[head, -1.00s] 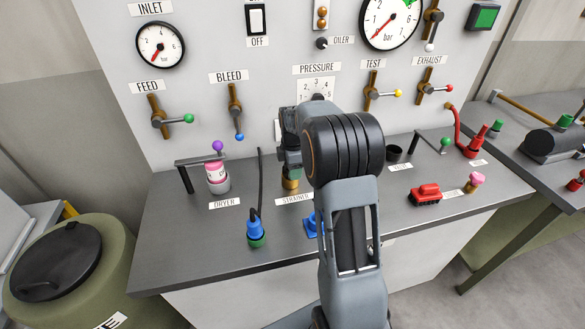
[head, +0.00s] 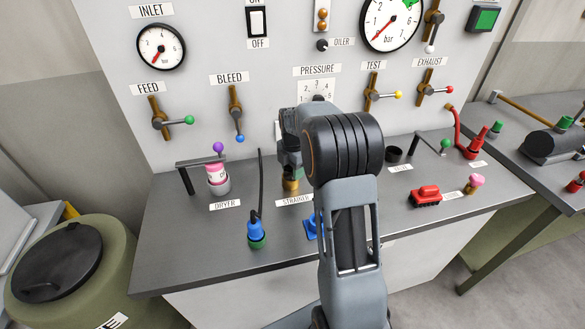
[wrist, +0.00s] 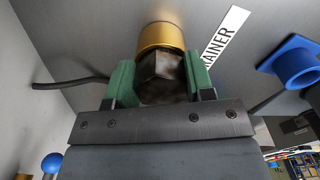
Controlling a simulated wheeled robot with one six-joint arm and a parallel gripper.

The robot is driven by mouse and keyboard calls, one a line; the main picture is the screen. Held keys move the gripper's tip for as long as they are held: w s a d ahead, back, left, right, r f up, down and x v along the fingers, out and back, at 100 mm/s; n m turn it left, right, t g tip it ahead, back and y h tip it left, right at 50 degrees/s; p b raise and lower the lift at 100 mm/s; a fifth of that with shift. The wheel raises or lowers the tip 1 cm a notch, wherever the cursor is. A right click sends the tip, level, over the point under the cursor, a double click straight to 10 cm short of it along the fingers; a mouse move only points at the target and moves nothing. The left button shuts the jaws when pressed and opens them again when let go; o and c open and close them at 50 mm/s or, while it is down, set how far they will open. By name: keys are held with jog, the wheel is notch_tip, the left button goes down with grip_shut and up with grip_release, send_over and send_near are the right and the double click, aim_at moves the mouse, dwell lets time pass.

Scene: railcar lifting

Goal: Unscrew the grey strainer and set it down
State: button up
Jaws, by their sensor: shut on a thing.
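The strainer (wrist: 162,76) shows in the wrist view as a dark, faceted, brownish-grey piece between the green pads of my gripper (wrist: 160,85). My gripper is shut on it. Directly beyond it is a brass fitting (wrist: 161,37) on the bench, beside the strainer label (wrist: 224,38). The strainer looks in line with the fitting; I cannot tell whether its thread is still engaged. In the head view my arm hides most of the gripper and the strainer, and the brass fitting (head: 291,184) shows just below the gripper.
A blue holder (wrist: 292,62) stands right of the fitting in the wrist view. A blue-and-green plug (head: 256,232) with a black cable is left of my arm. A red block (head: 425,195) lies at right. The bench front left is clear.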

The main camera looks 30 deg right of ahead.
jog(key=n, duration=0.5)
jog(key=shift+s+p, duration=0.1)
jog(key=shift+p, duration=0.2)
jog(key=n, duration=0.5)
jog(key=shift+f, duration=0.15)
jog(key=shift+s, duration=0.1)
jog(key=o, duration=0.8)
jog(key=shift+s+d, duration=0.2)
jog(key=shift+c, duration=0.2)
jog(key=shift+w+a, duration=0.1)
